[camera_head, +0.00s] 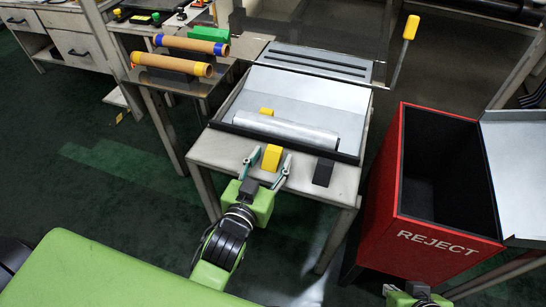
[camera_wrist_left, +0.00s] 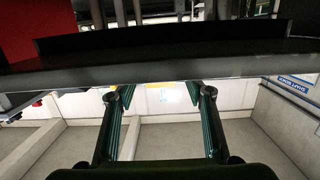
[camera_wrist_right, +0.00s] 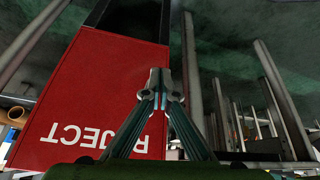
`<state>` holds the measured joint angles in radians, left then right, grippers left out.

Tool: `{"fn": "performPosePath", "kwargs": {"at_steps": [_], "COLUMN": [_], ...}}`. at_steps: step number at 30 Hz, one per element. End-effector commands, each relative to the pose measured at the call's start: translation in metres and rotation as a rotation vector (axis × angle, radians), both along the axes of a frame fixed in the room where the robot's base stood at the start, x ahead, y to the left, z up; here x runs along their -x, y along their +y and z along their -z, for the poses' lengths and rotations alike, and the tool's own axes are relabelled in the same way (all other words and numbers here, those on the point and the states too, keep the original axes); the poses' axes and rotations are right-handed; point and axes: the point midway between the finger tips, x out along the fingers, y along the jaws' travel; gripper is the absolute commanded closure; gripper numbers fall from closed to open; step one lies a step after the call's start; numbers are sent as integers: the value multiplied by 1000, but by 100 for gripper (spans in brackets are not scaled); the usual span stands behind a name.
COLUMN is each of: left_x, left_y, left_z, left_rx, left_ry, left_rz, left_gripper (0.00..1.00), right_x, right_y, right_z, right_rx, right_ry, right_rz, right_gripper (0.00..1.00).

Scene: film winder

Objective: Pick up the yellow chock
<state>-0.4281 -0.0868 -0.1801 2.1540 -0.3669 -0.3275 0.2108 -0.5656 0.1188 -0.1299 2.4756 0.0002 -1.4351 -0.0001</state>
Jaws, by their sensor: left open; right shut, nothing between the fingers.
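A yellow chock (camera_head: 271,157) stands at the front edge of the winder table, in front of a silver roll (camera_head: 286,133). My left gripper (camera_head: 268,164) is open, its fingertips on either side of this chock in the head view; contact cannot be told. In the left wrist view the open fingers (camera_wrist_left: 160,92) show, but I cannot make out the chock between them. A second yellow piece (camera_head: 266,111) shows partly behind the roll. My right gripper (camera_wrist_right: 160,78) is shut and empty, near the red reject bin; the head view shows only part of it at the bottom edge.
The red reject bin (camera_head: 437,238) stands right of the table (camera_head: 208,150). A black block (camera_head: 323,172) sits on the table right of the chock. Rolls with yellow and blue ends (camera_head: 172,64) lie on a rack at the left. A yellow-handled lever (camera_head: 410,27) rises behind.

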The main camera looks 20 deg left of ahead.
Motion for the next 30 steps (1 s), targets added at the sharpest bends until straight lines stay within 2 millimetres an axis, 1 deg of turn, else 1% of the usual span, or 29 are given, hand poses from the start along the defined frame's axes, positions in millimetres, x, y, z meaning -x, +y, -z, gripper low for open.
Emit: {"fn": "performPosePath", "kwargs": {"at_steps": [1,4,12,14,15,17,30], "left_x": [-6,-11,-13,-13,-13,-13,-13], "left_y": [0,0,0,0,0,0,0], "left_z": [2,2,2,2,2,2,0], "left_rx": [0,0,1,1,1,1,1], "left_ry": [-2,0,1,1,1,1,0], "left_rz": [0,0,0,0,0,0,0], "left_gripper": [53,53,53,68,79,94,95], "right_x": [-6,-14,-16,-16,-16,-16,-14], "right_y": [2,4,5,5,5,5,4], "right_z": [-1,-4,-6,-6,-6,-6,-6], "right_rx": [-6,-12,-15,-15,-15,-14,-12], "right_ry": [-24,-57,-68,-68,-68,-69,-60], "right_rz": [-3,-5,-6,-6,-6,-5,-5], "right_gripper": [100,100,100,100,100,100,100]}}
